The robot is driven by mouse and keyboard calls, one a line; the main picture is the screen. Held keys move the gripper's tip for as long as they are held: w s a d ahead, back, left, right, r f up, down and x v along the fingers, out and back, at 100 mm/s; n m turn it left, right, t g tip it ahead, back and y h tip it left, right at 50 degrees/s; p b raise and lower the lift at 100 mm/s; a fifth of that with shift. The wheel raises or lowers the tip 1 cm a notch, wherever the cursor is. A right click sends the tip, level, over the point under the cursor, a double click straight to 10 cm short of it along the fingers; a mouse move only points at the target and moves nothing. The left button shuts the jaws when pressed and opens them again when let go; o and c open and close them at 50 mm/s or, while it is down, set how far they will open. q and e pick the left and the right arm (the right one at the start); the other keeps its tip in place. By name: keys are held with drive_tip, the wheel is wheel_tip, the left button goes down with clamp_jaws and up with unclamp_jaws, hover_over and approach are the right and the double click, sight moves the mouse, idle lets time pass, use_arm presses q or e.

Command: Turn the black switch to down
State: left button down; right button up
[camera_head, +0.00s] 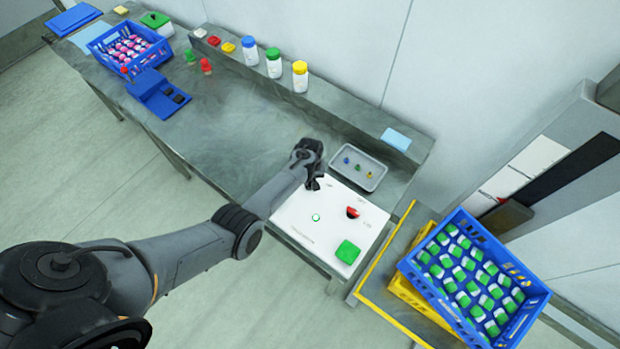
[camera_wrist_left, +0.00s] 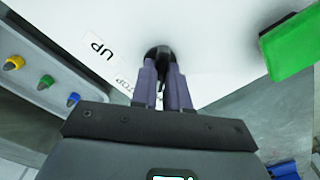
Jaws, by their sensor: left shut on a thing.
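The black switch (camera_wrist_left: 158,51) sits on the white panel (camera_wrist_left: 215,45) in the left wrist view. Only its dark rounded top shows beyond my fingertips; the rest is hidden. My left gripper (camera_wrist_left: 165,72) is shut on the switch, with its two fingers close together around it. An "UP" label (camera_wrist_left: 97,45) lies to the left of the switch, and a second label beside my fingers is partly covered. In the head view my left gripper (camera_head: 314,184) is over the upper left part of the white panel (camera_head: 300,216) and hides the switch. My right gripper is not in view.
A blue crate (camera_head: 535,290) of green-topped items stands at right. The table's middle is clear.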

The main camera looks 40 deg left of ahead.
use_arm(q)
drive_tip(key=shift+n, duration=0.5)
drive_tip(key=c, duration=1.1)
unclamp_jaws()
drive_tip(key=shift+r, duration=0.5)
wheel_tip(320, 180, up, 10)
drive_tip(key=shift+f+p, duration=0.1)
drive_tip(key=shift+p, duration=0.7)
drive_tip(key=shift+s, duration=0.15)
